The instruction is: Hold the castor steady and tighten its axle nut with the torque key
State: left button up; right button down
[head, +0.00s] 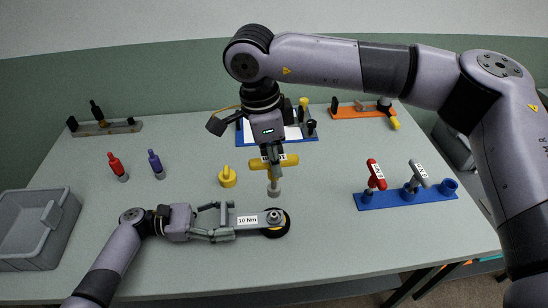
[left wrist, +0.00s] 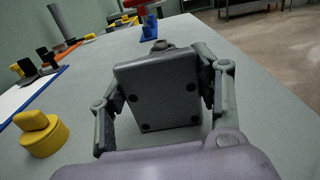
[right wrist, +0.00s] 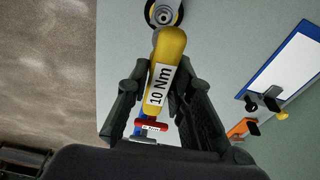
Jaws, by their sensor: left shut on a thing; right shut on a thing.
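The castor lies flat near the table's front, with a grey bracket labelled "10 Nm" (head: 247,220) and a black and yellow wheel (head: 277,231). Its axle nut (head: 274,216) faces up. My left gripper (head: 222,221) is shut on the castor's plate end; the grey plate (left wrist: 160,88) sits between its fingers in the left wrist view. My right gripper (head: 270,154) is shut on the yellow torque key (head: 288,161), labelled "10 Nm" in the right wrist view (right wrist: 163,82). The key's grey socket (head: 274,189) points down above the nut, apparently apart from it.
A blue rack (head: 405,199) at right holds a red key (head: 376,174) and a grey key (head: 419,172). A yellow knob-shaped piece (head: 228,177) stands behind the castor. A grey bin (head: 38,228) is at far left. Red (head: 117,167) and purple (head: 155,163) tools stand at left.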

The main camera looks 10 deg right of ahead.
aim_at(274, 187)
jog(key=n, duration=0.2)
jog(key=f+n, duration=0.1)
jog(key=n, duration=0.1)
jog(key=n+t, duration=0.1)
jog(key=n, duration=0.1)
jog(key=shift+f, duration=0.35)
jog(key=n, duration=0.2)
jog(key=f+n+y, duration=0.1)
jog(key=n, duration=0.2)
jog(key=shift+n+t, duration=0.3)
jog(key=shift+f, duration=2.3)
jog(key=shift+f, duration=1.15)
